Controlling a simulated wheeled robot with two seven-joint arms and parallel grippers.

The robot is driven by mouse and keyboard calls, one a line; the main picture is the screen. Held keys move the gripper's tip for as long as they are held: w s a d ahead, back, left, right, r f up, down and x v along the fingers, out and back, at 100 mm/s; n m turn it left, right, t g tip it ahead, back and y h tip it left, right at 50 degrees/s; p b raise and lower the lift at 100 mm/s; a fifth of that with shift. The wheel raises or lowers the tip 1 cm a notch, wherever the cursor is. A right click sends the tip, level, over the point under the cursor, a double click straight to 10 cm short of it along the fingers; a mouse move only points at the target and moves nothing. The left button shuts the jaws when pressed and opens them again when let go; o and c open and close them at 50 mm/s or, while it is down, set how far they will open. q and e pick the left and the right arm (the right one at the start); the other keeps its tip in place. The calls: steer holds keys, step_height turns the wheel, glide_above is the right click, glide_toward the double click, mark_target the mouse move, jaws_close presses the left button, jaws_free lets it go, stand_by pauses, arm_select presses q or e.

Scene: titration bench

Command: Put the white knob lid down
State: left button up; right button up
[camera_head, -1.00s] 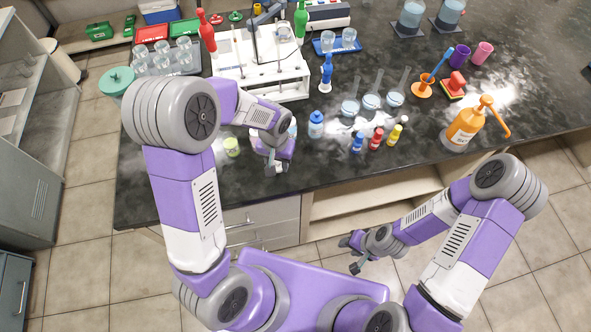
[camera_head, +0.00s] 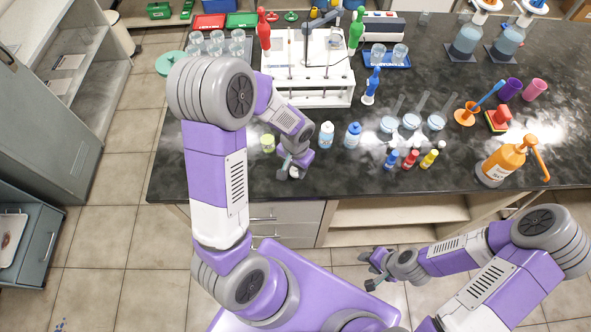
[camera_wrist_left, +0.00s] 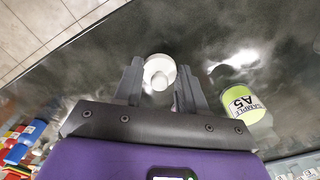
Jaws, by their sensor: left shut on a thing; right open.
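The white knob lid (camera_wrist_left: 158,72) sits between the fingertips of my left gripper (camera_wrist_left: 158,86), its round knob facing the wrist camera. In the head view this gripper (camera_head: 288,172) is low over the dark bench near the front edge, and the lid (camera_head: 294,172) shows as a small white spot. The gripper is shut on the lid. I cannot tell whether the lid touches the bench. My right gripper (camera_head: 372,270) is open and empty, in front of the bench and away from it.
A yellow-green jar (camera_head: 268,143), labelled A5 in the left wrist view (camera_wrist_left: 240,95), stands close by. A white-capped bottle (camera_head: 327,134) and a blue-capped bottle (camera_head: 352,134) stand to the right. The white rack (camera_head: 310,95) is behind. Bare bench (camera_head: 225,170) lies to the left.

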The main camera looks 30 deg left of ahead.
arm_select(q)
steer(key=shift+f, duration=0.85)
steer(key=shift+f, duration=0.1)
steer(key=o, duration=1)
step_height(320, 180, up, 12)
steer(key=p, duration=0.2)
steer(key=shift+r, duration=0.2)
steer(key=shift+f, duration=0.1)
